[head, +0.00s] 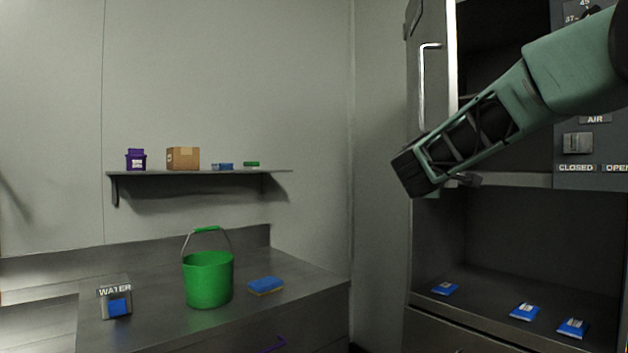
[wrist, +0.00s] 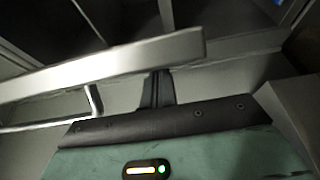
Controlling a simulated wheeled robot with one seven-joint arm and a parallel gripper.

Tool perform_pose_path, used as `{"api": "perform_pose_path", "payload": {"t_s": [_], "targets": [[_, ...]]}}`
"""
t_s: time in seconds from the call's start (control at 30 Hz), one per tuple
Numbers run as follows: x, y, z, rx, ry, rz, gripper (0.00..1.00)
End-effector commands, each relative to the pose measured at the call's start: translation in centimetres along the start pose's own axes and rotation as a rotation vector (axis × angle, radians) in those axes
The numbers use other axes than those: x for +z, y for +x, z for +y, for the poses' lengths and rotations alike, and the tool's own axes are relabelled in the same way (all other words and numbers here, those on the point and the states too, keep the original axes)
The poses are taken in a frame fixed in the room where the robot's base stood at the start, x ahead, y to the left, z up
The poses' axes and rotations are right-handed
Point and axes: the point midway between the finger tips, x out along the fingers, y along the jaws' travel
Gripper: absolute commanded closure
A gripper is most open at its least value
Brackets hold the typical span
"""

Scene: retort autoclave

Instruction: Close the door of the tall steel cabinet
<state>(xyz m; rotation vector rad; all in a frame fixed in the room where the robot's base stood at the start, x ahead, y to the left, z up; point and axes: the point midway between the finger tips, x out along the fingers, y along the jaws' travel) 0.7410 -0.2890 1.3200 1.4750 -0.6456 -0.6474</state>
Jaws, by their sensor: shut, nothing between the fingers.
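The tall steel cabinet (head: 480,180) stands at the right. Its upper door (head: 437,18) is open at the left of the dark upper compartment, with a pale vertical bar handle (head: 424,90) on its face. In the wrist view the bright door edge (wrist: 120,62) crosses the picture, with the handle (wrist: 94,98) below it at the left. My gripper (head: 466,180) is near the bottom of the door, partly hidden by my arm. In the wrist view its dark fingers (wrist: 157,88) are shut and empty, close to the door edge. I cannot tell whether they touch it.
A control panel (head: 600,178) is at the far right. Blue packets (head: 525,312) lie in the open lower compartment. A wall shelf (head: 230,172) holds small items.

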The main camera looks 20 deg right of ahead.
Motion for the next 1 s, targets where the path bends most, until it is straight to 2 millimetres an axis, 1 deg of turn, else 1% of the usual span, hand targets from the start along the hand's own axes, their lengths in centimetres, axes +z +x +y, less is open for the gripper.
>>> {"api": "perform_pose_path", "payload": {"t_s": [0.03, 0.17, 0.27, 0.37, 0.57, 0.77, 0.9, 1.0], "targets": [[0.6, 0.6, -0.5, 0.002, 0.001, -0.005, 1.0], [1.9, 1.6, -0.5, 0.001, 0.001, -0.003, 1.0], [3.4, 2.3, -0.6, 0.003, 0.003, -0.002, 1.0], [5.1, 3.1, -0.8, 0.002, 0.005, 0.012, 1.0], [9.2, 5.5, -1.0, 0.004, 0.005, 0.103, 1.0], [13.0, 8.5, -0.6, 0.001, 0.0, 0.134, 1.0], [15.6, 11.1, -0.7, 0.0, 0.002, 0.184, 1.0], [17.2, 12.8, -0.5, 0.0, 0.0, 0.235, 1.0]]}}
